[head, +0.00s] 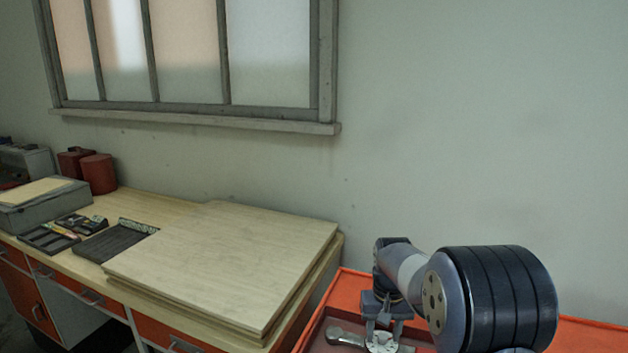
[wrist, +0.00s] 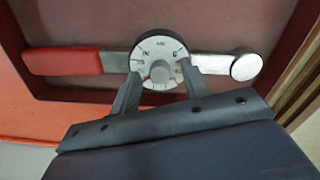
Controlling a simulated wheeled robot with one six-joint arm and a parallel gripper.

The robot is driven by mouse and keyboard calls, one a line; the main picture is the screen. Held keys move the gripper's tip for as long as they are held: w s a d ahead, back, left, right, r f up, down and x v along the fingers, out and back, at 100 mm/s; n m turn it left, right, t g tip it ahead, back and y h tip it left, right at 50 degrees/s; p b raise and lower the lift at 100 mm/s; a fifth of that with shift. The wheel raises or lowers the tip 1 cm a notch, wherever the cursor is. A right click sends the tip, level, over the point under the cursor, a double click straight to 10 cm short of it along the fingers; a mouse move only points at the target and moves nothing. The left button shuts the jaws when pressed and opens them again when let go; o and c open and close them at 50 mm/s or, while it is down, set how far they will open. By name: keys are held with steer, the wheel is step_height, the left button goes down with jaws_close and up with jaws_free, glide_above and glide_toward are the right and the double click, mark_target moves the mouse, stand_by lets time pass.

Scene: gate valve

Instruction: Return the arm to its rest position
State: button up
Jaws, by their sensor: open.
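My gripper (wrist: 158,92) is open in the wrist view. Its two fingers stand apart on either side of the round knob at the middle of the valve's grey dial (wrist: 158,44). I cannot tell whether the fingers touch the dial. A lever with a red grip (wrist: 62,61) on the left and a bare metal arm (wrist: 215,65) on the right crosses behind the dial. In the head view my arm reaches down at the lower right, and my gripper (head: 384,318) points down over the dial (head: 382,343). The metal lever end (head: 345,337) shows to its left.
The valve sits in an orange-rimmed tray or box (head: 348,283). To its left is a wooden workbench with stacked boards (head: 225,265), a dark tray (head: 115,241), a grey case (head: 45,208) and red canisters (head: 98,174). A wall with a window (head: 190,55) stands behind.

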steer(key=n, duration=0.6)
steer(key=shift+n, duration=0.3)
stand_by(0.4)
